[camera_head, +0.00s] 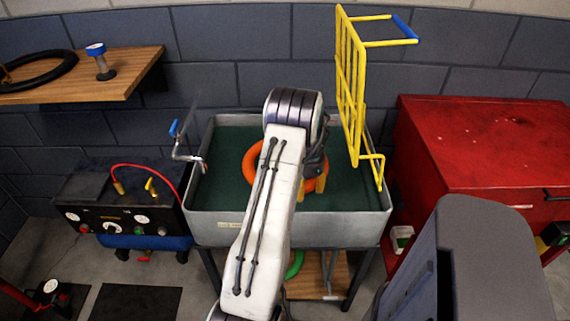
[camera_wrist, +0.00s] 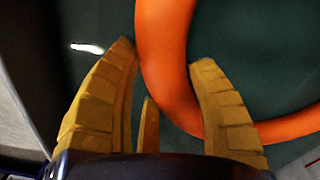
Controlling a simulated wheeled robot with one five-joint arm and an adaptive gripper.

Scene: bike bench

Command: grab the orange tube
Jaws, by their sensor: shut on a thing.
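The orange tube (camera_head: 252,156) is a ring lying in the grey basin (camera_head: 228,226), over its dark green inside. My arm hides its middle in the head view. My gripper (camera_head: 313,190) reaches down at the ring's right side, its yellow fingers partly hidden. In the wrist view, the orange tube (camera_wrist: 166,50) passes between the yellow fingers of my gripper (camera_wrist: 164,56), which is shut on it. A gap shows between the left finger and the tube; contact on each side is hard to see.
A yellow rack (camera_head: 350,90) stands at the basin's right, beside a red cabinet (camera_head: 470,150). A metal crank with a blue grip (camera_head: 174,128) is at the left rim. A compressor (camera_head: 118,205) stands left, below a wooden shelf (camera_head: 125,68).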

